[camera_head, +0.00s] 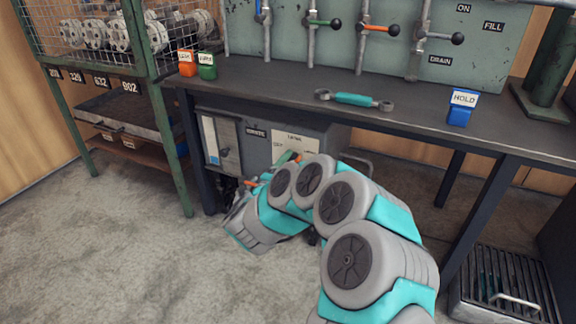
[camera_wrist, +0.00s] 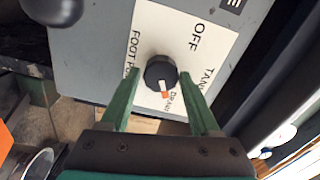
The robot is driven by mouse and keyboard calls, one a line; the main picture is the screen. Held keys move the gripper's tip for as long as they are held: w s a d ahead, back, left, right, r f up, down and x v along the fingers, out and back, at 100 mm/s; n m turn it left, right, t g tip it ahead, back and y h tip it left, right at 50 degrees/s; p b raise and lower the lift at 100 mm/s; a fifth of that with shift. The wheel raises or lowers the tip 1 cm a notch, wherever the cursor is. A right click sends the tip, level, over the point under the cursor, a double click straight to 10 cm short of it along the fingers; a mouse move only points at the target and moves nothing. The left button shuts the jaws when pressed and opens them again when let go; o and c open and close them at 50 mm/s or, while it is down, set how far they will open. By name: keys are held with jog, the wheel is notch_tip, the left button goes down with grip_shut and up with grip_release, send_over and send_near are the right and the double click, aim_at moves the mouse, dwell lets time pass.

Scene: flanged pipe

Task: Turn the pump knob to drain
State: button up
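The black pump knob (camera_wrist: 160,73) sits on a white label plate (camera_wrist: 205,35) in the wrist view. The plate reads OFF, TANK, DRAIN and what looks like FOOT PUMP. The knob's white and orange mark points toward the DRAIN word, low in the picture. My gripper (camera_wrist: 160,82) is open, its green fingers on either side of the knob. A gap shows beside each finger, and I cannot tell how deep the fingertips reach. In the head view the grey pump box (camera_head: 258,145) stands under the bench; my arm reaches to it and hides the knob.
The dark bench (camera_head: 415,115) overhangs the pump box. A green-framed rack (camera_head: 165,110) stands to the left. A grated crate (camera_head: 508,285) is at lower right. Carpet at left is clear.

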jog(key=o, duration=0.3)
jog(key=shift+s+a, duration=0.1)
jog(key=v, duration=0.7)
jog(key=shift+s+p, duration=0.25)
jog(key=shift+p, duration=0.2)
